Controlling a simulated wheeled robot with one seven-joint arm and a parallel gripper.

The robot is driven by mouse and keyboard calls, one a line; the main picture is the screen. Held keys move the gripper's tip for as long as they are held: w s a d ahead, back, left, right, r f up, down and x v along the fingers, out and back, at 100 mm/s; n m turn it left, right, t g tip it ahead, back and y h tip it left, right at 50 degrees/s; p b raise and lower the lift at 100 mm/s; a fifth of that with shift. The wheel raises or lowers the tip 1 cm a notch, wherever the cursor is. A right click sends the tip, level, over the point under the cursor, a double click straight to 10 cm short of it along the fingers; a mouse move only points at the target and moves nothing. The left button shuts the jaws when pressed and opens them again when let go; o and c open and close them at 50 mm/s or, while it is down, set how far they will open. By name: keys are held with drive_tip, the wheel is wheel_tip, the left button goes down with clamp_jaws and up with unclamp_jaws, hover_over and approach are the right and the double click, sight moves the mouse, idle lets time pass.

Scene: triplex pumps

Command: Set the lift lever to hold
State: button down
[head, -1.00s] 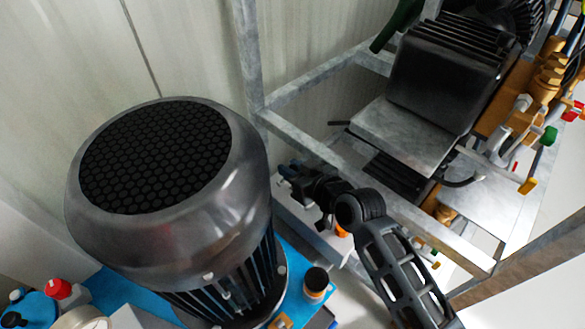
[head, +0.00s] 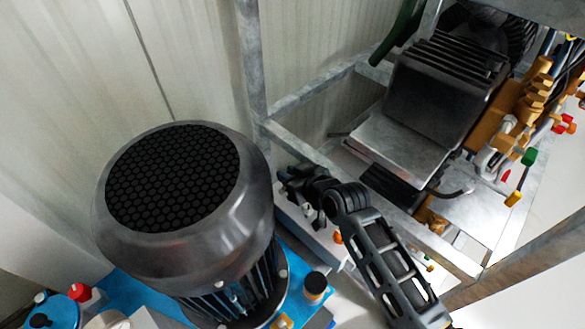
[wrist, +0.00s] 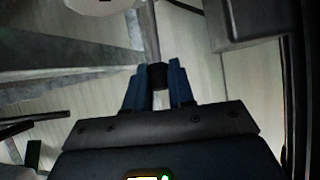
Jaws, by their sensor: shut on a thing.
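In the wrist view, my gripper (wrist: 156,84) has its two blue-grey fingers closed around a dark knob (wrist: 157,76). A pale rod (wrist: 149,35) runs up from the knob; this looks like the lift lever, but its markings and setting do not show. In the head view, my gripper (head: 284,178) is a small dark shape beside the right side of the big motor. It is near the metal frame's lower rail, above a light grey box (head: 312,232). The lever cannot be made out there.
The large dark motor (head: 150,255) with a mesh top stands at left on a blue base (head: 128,287). The galvanized frame (head: 330,150) surrounds a black pump unit (head: 425,110) with brass fittings and coloured valve handles. Several bottles stand at lower left.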

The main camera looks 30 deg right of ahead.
drive_tip(key=shift+w+a+r+g+p, duration=0.2)
drive_tip(key=shift+w+g+p, duration=0.25)
drive_tip(key=shift+p, duration=0.7)
drive_tip(key=shift+w+a+r+g+p, duration=0.1)
drive_tip(key=shift+w+r+g+p, duration=0.25)
drive_tip(key=shift+p, duration=0.75)
drive_tip(key=shift+w+a+f+g+h+p, duration=0.15)
drive_tip(key=shift+w+f+g+h+p, duration=0.1)
drive_tip(key=shift+w+g+h+p, duration=0.3)
drive_tip(key=shift+f, duration=0.25)
drive_tip(key=c, duration=1)
unclamp_jaws()
drive_tip(key=shift+r, duration=0.1)
drive_tip(key=p+v, duration=0.2)
drive_tip(key=v, duration=0.5)
drive_tip(key=shift+r, duration=0.35)
